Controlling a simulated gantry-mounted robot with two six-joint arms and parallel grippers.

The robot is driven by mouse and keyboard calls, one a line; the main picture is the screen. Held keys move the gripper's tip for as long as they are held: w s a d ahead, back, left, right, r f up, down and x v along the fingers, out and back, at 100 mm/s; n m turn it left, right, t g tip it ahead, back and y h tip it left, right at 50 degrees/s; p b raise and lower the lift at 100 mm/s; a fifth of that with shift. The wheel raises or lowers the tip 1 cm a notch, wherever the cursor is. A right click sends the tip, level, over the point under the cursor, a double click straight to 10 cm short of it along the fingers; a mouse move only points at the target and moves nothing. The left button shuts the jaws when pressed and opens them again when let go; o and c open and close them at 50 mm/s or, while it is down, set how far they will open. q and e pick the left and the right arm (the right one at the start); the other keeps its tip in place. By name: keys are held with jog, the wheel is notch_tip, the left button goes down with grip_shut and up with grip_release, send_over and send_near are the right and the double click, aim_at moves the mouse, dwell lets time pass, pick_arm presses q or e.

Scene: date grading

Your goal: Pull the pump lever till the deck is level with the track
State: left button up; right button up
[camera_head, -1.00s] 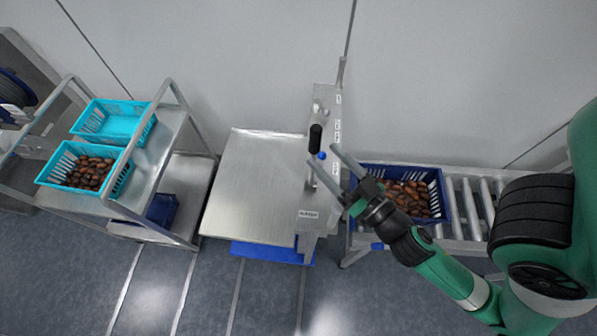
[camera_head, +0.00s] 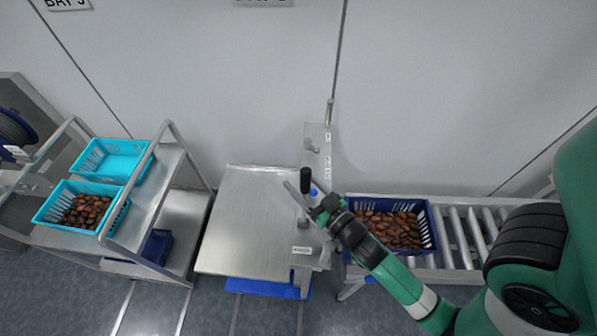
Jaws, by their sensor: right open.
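The pump lever (camera_head: 305,181) has a black grip and stands near the right side of the deck, by an upright metal panel. The deck (camera_head: 245,225) is a bare silver plate. The roller track (camera_head: 465,236) lies to its right. My right gripper (camera_head: 298,194) is open, with its fingers beside the lever just below the black grip; I cannot tell whether they touch it. My left gripper is not in view.
A blue crate of dates (camera_head: 435,235) sits on the track's near end. A shelf trolley (camera_head: 150,200) at left holds an empty turquoise basket (camera_head: 112,160) and a turquoise basket of dates (camera_head: 50,205). The wall (camera_head: 230,90) closes the back.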

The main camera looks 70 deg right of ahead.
jog(key=shift+w+d, duration=0.35)
jog(key=shift+w, duration=0.25)
grip_shut()
